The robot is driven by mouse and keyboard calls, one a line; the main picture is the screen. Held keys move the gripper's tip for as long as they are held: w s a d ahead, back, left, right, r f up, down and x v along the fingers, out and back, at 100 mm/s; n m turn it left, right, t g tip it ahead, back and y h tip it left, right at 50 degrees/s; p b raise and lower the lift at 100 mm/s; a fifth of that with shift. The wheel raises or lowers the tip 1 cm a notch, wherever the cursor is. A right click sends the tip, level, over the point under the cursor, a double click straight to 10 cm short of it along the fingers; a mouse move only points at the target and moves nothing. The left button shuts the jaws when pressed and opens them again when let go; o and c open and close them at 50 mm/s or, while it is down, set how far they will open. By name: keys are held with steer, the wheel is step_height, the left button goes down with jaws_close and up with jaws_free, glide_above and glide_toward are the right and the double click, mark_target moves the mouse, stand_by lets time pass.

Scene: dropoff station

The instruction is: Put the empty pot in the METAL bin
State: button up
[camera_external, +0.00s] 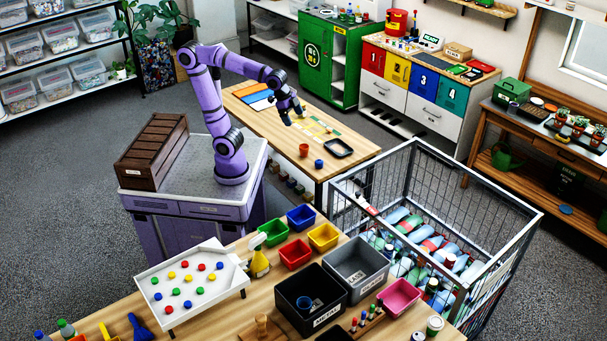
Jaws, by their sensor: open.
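The black bin (284,289) on the front table has a white label that seems to read METAL. A small blue cup-like thing lies in it. A small orange-red pot or cup (303,150) stands on the middle table, with a small blue one (319,164) just right of it. I cannot tell for sure which thing is the empty pot, or see inside these two. My gripper (293,117) is open over the middle table, behind and slightly left of the orange-red one, apart from it. It seems to hold nothing.
A grey bin (357,270) stands beside the black one, with a pink bin (399,297) to its right. Small coloured bins and a spray bottle (259,263) are on the left. A wire cage (478,194) of bottles stands right of the middle table. A black tray (339,148) lies nearby.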

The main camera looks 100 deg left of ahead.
steer(key=s+a+f+n, duration=0.2)
steer(key=s+a, duration=0.2)
steer(key=s, duration=0.2)
steer(key=s+a+f+n, duration=0.2)
steer(key=s+a+f, duration=0.1)
steer(key=s, duration=0.4)
steer(key=shift+s+a+n+t+y, duration=0.3)
steer(key=shift+a+y, duration=0.1)
steer(key=shift+a, duration=0.1)
